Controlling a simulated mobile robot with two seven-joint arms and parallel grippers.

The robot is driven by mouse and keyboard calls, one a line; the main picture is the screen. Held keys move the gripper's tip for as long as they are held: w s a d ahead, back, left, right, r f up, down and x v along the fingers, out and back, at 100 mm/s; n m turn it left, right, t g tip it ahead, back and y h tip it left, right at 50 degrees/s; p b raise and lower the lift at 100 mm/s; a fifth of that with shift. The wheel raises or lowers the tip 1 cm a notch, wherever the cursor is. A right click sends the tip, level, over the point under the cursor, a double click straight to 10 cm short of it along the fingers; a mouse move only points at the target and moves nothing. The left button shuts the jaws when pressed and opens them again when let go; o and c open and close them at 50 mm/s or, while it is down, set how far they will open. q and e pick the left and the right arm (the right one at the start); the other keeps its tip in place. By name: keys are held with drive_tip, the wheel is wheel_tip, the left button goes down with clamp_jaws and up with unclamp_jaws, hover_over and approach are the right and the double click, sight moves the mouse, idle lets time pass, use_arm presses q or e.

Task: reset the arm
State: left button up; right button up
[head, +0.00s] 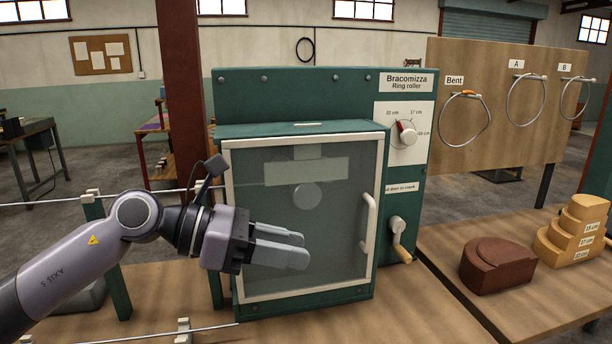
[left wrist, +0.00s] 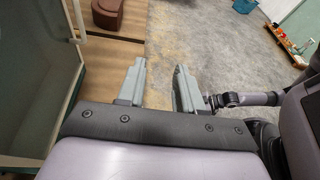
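My left gripper (head: 304,248) is in front of the closed glass door of the green ring roller (head: 232,100) in the head view. Its two fingers point right and hold nothing. In the left wrist view the fingers (left wrist: 162,88) stand apart with an empty gap between them. The door's white handle (head: 367,222) is to the right of the fingertips, apart from them. My right gripper does not show in the head view; part of another grey arm (left wrist: 250,99) shows in the left wrist view, without a clear gripper.
The hand crank (head: 400,240) and dial (head: 404,134) are on the machine's right side. A brown block (head: 497,266) and stepped yellow forms (head: 575,232) stand on the right table. Rings hang on a wooden board (head: 500,105). Rods run left of the machine, near my arm.

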use_arm(q)
wheel_tip(320, 180, up, 2)
drive_tip(key=s+d+n+t+h, duration=0.1)
drive_tip(key=s+d+n+h, duration=0.15)
drive_tip(key=n+h, duration=0.2)
drive_tip(key=w+a+f+n+t+y, duration=0.2)
drive_tip(key=a+n+t+y, duration=0.25)
drive_tip(key=n+t, duration=0.65)
drive_tip(key=w+a+f+n+t+y, duration=0.15)
drive_tip(key=a+n+t+y, duration=0.35)
drive_tip(key=n, duration=1)
drive_tip(key=s+a+f+n+g+y, duration=0.2)
drive_tip(key=s+a+f+n+y, duration=0.15)
drive_tip(key=a+f+n, duration=0.35)
drive_tip(key=s+a+f+n+g+y, duration=0.2)
drive_tip(key=f+n+y, duration=0.35)
drive_tip(key=f, duration=0.35)
drive_tip(key=s+a+f+n+g, duration=0.25)
drive_tip(key=s+f+g, duration=0.4)
drive_tip(key=s, duration=0.35)
drive_tip(key=s+a+f+n+g, duration=0.2)
drive_tip(key=s+f+n+g, duration=0.25)
drive_tip(key=s+f, duration=0.5)
drive_tip(key=w+d+f+t+h, duration=0.2)
drive_tip(key=w+d+f+t, duration=0.1)
drive_tip(key=f+t, duration=0.3)
drive_tip(key=shift+w+f+m+t, duration=0.3)
drive_tip(key=shift+w+f+m, duration=0.1)
drive_tip(key=shift+w+f, duration=0.35)
